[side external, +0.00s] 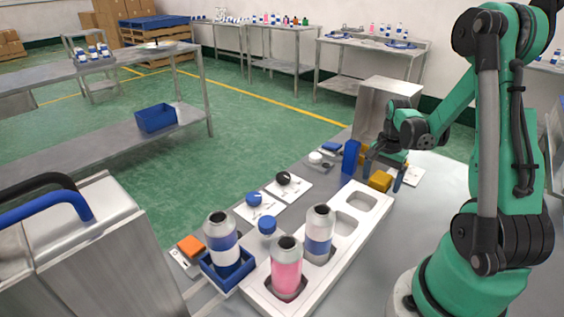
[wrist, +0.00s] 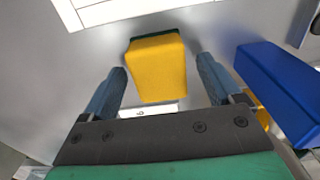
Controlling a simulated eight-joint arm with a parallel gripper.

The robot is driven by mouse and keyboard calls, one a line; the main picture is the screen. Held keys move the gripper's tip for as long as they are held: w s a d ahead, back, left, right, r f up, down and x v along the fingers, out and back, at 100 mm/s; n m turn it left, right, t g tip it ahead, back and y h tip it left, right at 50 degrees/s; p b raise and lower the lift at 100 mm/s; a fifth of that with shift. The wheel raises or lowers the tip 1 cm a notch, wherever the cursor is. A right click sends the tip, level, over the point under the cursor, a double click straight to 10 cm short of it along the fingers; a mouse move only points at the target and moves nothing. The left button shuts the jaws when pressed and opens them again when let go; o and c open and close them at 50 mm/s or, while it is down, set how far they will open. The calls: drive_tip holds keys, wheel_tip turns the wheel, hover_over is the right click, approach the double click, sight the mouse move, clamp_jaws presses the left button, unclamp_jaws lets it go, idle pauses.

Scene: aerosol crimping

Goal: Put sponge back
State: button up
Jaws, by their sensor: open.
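The yellow sponge (wrist: 158,70) with a dark green layer lies on the grey metal table, between and just ahead of my open fingers in the wrist view. In the side view the sponge (side external: 380,180) sits beside the far end of the white tray. My gripper (side external: 383,178) is open there, with blue fingers, and the wrist view shows its fingertips (wrist: 160,70) on either side of the sponge with gaps. A small white plate (wrist: 150,109) shows partly under my gripper, near the sponge.
A blue block (wrist: 285,85) stands close to the right finger in the wrist view. The white tray (side external: 335,246) holds two bottles. Another bottle (side external: 222,240) stands in a blue holder. Blue and black knobs sit on white plates left of the tray. A metal box (side external: 385,105) stands behind my gripper.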

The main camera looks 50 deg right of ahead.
sight(382, 177)
wheel_tip(382, 177, up, 12)
drive_tip(key=w+a+n+t, duration=0.2)
drive_tip(key=a+n+t, duration=0.1)
drive_tip(key=a+n, duration=0.6)
drive_tip(key=w+a+r+n+t, duration=0.1)
drive_tip(key=w+a+n+t, duration=0.2)
drive_tip(key=a+n, duration=0.6)
drive_tip(key=a+t, duration=0.1)
drive_tip(key=a, duration=0.5)
drive_tip(key=shift+w, duration=0.25)
drive_tip(key=shift+d, duration=0.1)
